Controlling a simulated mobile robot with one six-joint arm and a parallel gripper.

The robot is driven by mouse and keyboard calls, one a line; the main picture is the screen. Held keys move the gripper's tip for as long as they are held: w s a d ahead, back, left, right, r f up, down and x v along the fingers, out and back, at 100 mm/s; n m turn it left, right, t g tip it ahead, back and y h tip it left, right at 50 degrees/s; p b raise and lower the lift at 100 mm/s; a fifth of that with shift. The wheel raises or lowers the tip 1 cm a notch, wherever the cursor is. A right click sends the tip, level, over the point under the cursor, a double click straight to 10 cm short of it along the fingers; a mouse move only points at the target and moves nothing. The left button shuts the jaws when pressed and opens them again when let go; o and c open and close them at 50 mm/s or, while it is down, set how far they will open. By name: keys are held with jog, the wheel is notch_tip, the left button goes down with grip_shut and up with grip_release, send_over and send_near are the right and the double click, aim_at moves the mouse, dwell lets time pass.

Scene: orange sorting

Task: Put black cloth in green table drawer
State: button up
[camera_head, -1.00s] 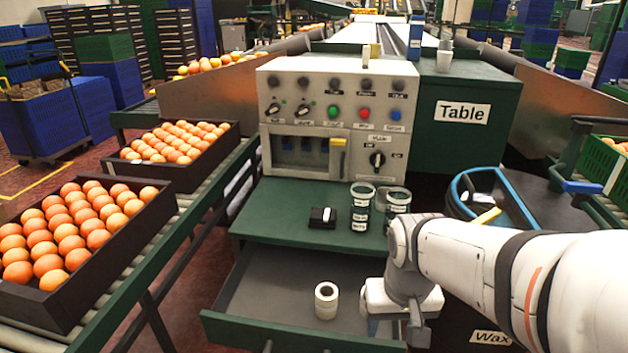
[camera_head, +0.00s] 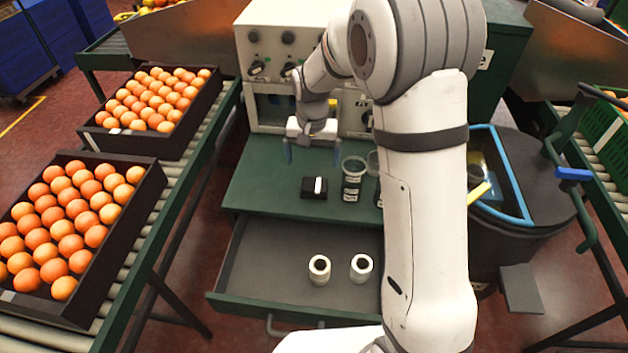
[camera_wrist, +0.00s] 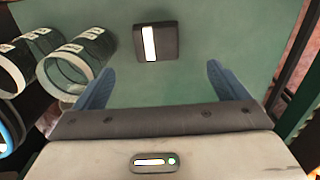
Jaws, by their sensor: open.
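The black cloth (camera_head: 314,188), a small dark folded square with a white label strip, lies on the green table top (camera_head: 262,178). It also shows in the wrist view (camera_wrist: 156,42), ahead of my fingers and roughly centred between them. The green table drawer (camera_head: 250,268) below is pulled open and holds two white rolls, one roll (camera_head: 319,269) left of the other (camera_head: 361,267). My gripper (camera_head: 312,152) is above the table, behind the cloth in the head view. Its blue fingers are wide apart and empty in the wrist view (camera_wrist: 161,85).
Clear labelled jars (camera_head: 353,178) stand right of the cloth, close to my arm; they show at the left in the wrist view (camera_wrist: 75,65). The control panel (camera_head: 262,45) rises behind the table. Crates of oranges (camera_head: 150,190) sit on the left conveyor.

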send_over(315, 181)
jog(key=f, duration=0.5)
jog(key=shift+s+a+b, duration=0.3)
jog(key=shift+w+d+f+b, duration=0.1)
jog(key=shift+f+b, duration=0.05)
jog(key=shift+f, duration=0.7)
jog(key=shift+w+d+f+b, duration=0.1)
jog(key=shift+w+f+b, duration=0.1)
jog(key=shift+f, duration=0.7)
jog(key=shift+w+d+f+b, duration=0.1)
jog(key=shift+f+b, duration=0.05)
jog(key=shift+f, duration=0.7)
jog(key=shift+c, duration=0.4)
jog(key=c, duration=1.1)
